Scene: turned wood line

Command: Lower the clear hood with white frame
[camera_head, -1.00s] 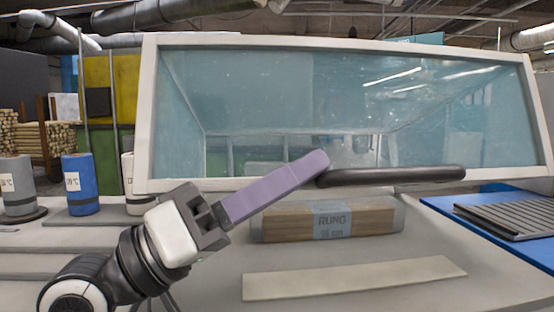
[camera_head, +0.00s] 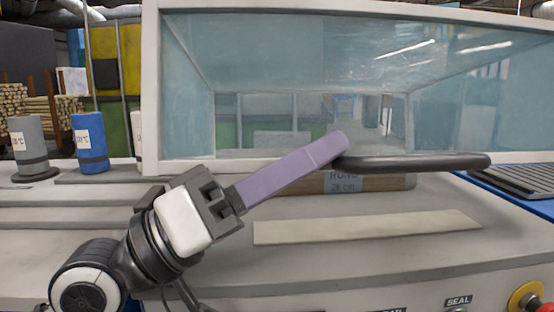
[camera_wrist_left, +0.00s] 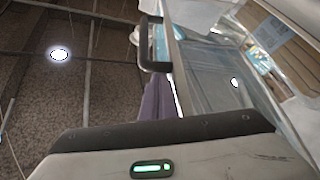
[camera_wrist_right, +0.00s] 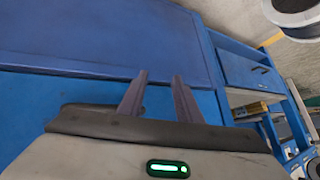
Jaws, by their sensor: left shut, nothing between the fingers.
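The clear hood with white frame (camera_head: 300,168) fills the upper part of the head view, its lower front edge hanging above the bench. A dark bar handle (camera_head: 420,163) runs along that edge; it also shows in the left wrist view (camera_wrist_left: 146,45). My left gripper (camera_head: 340,142) is shut and empty. Its purple fingers slant up to the right, with the tips at the handle's left end; I cannot tell whether they touch. My right gripper (camera_wrist_right: 158,85) shows only in its wrist view, fingers apart, nothing between them.
A wrapped wood pack (camera_head: 385,182) lies on the bench, partly hidden behind the hood's edge and handle. A pale flat strip (camera_head: 365,228) lies in front. A blue canister (camera_head: 89,143) and a grey one (camera_head: 28,145) stand at left. A ribbed grey plate (camera_head: 515,178) is at right.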

